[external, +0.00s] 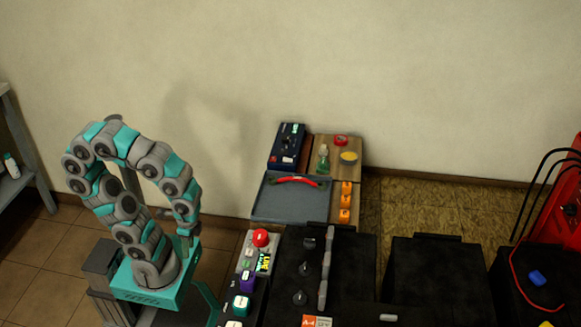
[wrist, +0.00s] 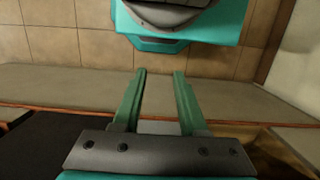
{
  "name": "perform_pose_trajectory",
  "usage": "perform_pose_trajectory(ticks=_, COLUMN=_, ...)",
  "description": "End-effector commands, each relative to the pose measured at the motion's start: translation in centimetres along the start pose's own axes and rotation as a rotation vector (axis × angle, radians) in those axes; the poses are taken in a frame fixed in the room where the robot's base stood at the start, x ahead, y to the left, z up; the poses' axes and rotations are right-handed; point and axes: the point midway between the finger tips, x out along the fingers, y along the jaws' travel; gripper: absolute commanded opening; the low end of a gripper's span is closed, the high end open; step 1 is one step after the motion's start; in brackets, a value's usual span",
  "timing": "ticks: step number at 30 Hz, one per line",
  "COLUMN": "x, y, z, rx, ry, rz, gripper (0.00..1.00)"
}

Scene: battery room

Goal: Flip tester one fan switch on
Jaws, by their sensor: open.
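A dark blue box (external: 287,146) with a small pale display stands at the back of the bench against the wall. A panel (external: 262,262) with a red mushroom button (external: 261,238) and a lit display lies nearer, just right of my arm. I cannot tell which of these is tester one, and no fan switch can be made out. My gripper (external: 188,240) hangs low, left of the red button and apart from it. In the wrist view my gripper (wrist: 157,76) is open with nothing between its two green fingers; neither the box nor the panel can be made out there.
A grey tray (external: 278,204) holds a red-handled item (external: 297,180). Large black batteries (external: 436,275) fill the right. A shelf (external: 22,165) stands far left.

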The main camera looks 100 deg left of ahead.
Motion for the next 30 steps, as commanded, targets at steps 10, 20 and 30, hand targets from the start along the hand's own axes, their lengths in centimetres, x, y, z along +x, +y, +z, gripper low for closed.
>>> perform_pose_trajectory(ticks=10, x=-5.2, y=-6.5, z=-6.6, rx=-0.377, ry=0.113, rz=-0.09, gripper=0.01)
perform_pose_trajectory(ticks=20, x=-13.4, y=-16.4, z=-12.8, rx=-0.857, ry=0.281, rz=-0.253, gripper=0.0)
perform_pose_trajectory(ticks=30, x=-20.6, y=-25.0, z=-17.4, rx=-1.237, ry=0.46, rz=-0.435, gripper=0.0)
